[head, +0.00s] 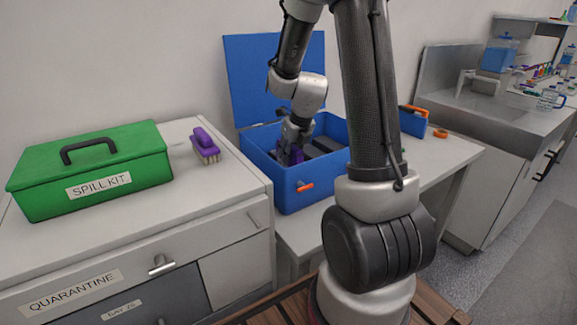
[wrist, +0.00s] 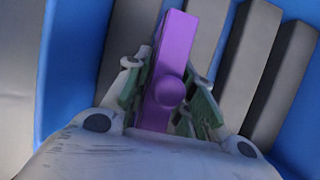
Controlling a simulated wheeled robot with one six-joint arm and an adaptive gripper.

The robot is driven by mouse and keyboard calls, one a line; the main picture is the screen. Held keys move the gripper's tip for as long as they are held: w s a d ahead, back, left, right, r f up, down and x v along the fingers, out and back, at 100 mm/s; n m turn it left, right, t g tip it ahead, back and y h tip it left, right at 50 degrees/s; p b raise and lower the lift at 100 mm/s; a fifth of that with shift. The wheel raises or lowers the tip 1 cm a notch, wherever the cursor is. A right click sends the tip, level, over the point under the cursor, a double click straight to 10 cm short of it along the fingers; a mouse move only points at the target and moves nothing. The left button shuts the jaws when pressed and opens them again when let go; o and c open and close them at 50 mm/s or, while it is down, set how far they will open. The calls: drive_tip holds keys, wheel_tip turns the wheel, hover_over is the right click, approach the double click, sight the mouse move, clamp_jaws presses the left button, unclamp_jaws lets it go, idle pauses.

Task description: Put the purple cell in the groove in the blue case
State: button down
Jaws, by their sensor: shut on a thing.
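The blue case (head: 277,184) stands open on the bench, its lid (head: 248,75) raised against the wall. My gripper (head: 291,152) reaches down inside the case. In the wrist view my gripper (wrist: 172,100) is shut on the purple cell (wrist: 173,52), a long bar with a round knob on its top face. Only a bit of purple shows in the head view. Dark grey bars (wrist: 246,58) lie side by side in the case around the cell. The cell's underside is hidden, so I cannot tell whether it is seated in the groove.
A green spill kit box (head: 95,175) and a purple brush (head: 205,144) sit on the cabinet to the left. An orange latch (head: 305,187) is on the case front. A sink (head: 490,90) is at the far right.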

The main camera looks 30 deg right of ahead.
sight(290, 163)
drive_tip(key=shift+f, duration=2)
drive_tip(key=c, duration=1.2)
unclamp_jaws()
drive_tip(key=shift+f, duration=0.1)
